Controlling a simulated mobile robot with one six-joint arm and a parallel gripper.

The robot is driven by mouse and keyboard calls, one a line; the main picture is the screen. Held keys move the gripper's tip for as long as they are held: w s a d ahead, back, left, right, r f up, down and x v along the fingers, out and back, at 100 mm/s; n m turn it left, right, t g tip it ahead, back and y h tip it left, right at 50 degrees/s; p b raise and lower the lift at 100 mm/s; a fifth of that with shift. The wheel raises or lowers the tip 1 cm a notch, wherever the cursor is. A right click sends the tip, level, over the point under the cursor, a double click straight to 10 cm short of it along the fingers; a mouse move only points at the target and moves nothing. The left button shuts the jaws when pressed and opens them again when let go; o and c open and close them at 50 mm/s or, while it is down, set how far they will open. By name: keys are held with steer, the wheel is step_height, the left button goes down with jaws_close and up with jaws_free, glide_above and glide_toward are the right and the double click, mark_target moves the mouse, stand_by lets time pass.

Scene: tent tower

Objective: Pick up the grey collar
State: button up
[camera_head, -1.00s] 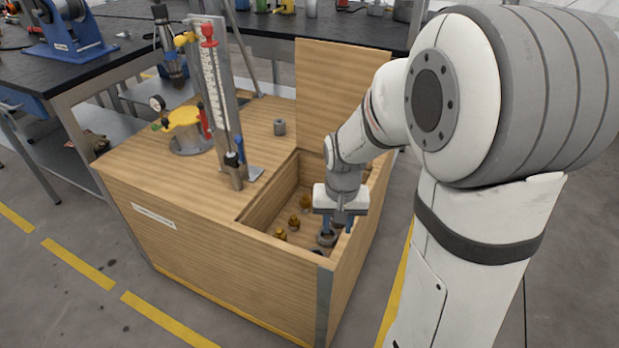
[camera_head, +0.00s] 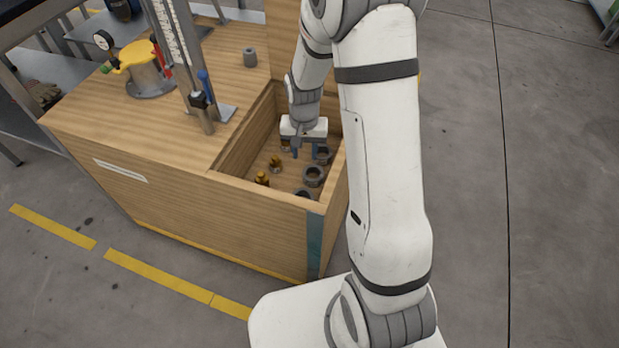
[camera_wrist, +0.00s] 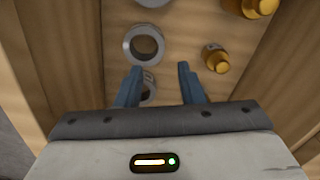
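Several grey collars lie on the floor of the open wooden compartment. In the head view one is at the back (camera_head: 323,155), one is in the middle (camera_head: 313,175), and one is by the front wall (camera_head: 303,193). My gripper (camera_head: 304,154) reaches down into the compartment, left of the collars. In the wrist view its blue fingers (camera_wrist: 160,68) are apart with nothing held. One ring (camera_wrist: 143,45) lies just beyond the fingertips. Another collar (camera_wrist: 149,89) is partly hidden behind the left finger. A third (camera_wrist: 152,2) is cut off at the top edge.
Brass pieces (camera_head: 262,178) stand left of the collars in the compartment; two show in the wrist view (camera_wrist: 216,58). Compartment walls (camera_head: 265,191) surround the fingers. A grey cylinder (camera_head: 250,57) and a yellow-topped fixture (camera_head: 147,75) stand on the wooden top.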

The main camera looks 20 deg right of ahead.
mark_target(304, 172)
steer(key=shift+w+f+b, duration=0.15)
steer(key=shift+f+b, duration=0.15)
steer(key=shift+f, duration=0.6)
steer(key=shift+f+b, duration=0.3)
steer(key=shift+f, duration=0.6)
steer(key=f, duration=0.1)
steer(key=f+b, duration=0.1)
steer(key=f, duration=0.1)
steer(key=f+b, duration=0.1)
steer(key=f, duration=0.1)
steer(key=shift+s+a+f, duration=0.1)
steer(key=shift+s+a, duration=0.05)
steer(key=shift+s, duration=0.2)
jaws_close()
